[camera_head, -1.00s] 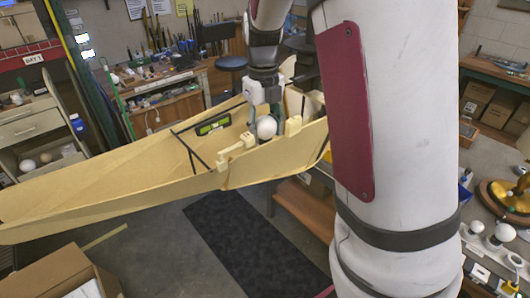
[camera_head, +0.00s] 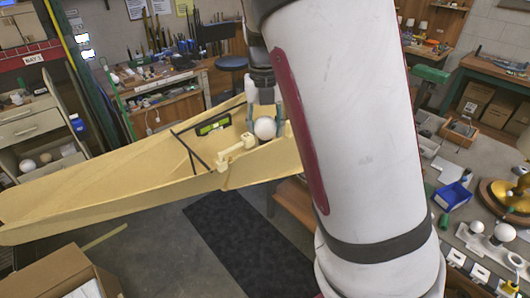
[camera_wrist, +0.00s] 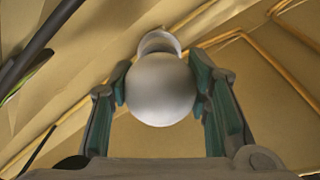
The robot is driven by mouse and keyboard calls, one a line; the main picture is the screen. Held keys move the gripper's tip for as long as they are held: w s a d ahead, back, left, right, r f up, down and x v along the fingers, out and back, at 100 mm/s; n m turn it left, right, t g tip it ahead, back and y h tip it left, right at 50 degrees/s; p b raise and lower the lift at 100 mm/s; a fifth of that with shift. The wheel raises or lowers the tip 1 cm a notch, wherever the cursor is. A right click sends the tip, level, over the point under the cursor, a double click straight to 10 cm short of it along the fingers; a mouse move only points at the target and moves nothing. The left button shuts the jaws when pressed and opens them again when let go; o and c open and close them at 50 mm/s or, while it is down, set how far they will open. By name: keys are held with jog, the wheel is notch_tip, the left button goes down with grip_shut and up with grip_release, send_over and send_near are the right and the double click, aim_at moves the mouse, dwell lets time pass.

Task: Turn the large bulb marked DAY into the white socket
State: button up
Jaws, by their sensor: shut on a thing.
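A round white bulb (camera_head: 265,128) is in the middle of the head view, at the pale wooden boat hull. My gripper (camera_head: 266,125) points down at it, with a finger on each side. In the wrist view the white bulb (camera_wrist: 162,90) sits between the two green-padded fingers of my gripper (camera_wrist: 162,92), which is shut on it. A smaller pale round part (camera_wrist: 159,43) shows just beyond the bulb; I cannot tell whether it is the bulb's neck or a socket. No DAY marking is readable. I cannot make out the white socket for certain.
The wooden hull (camera_head: 90,190) surrounds the work area, with a green level (camera_head: 213,125) and a wooden block (camera_head: 236,149) near the bulb. Two other white bulbs (camera_head: 503,232) stand on the right bench, near a blue bin (camera_head: 452,196). My arm hides the hull's right end.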

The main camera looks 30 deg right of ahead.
jog(key=shift+a+f+m, duration=0.1)
jog(key=shift+m, duration=1)
jog(key=o, duration=1)
notch_tip(320, 180, up, 12)
jog(key=shift+a+r, duration=0.1)
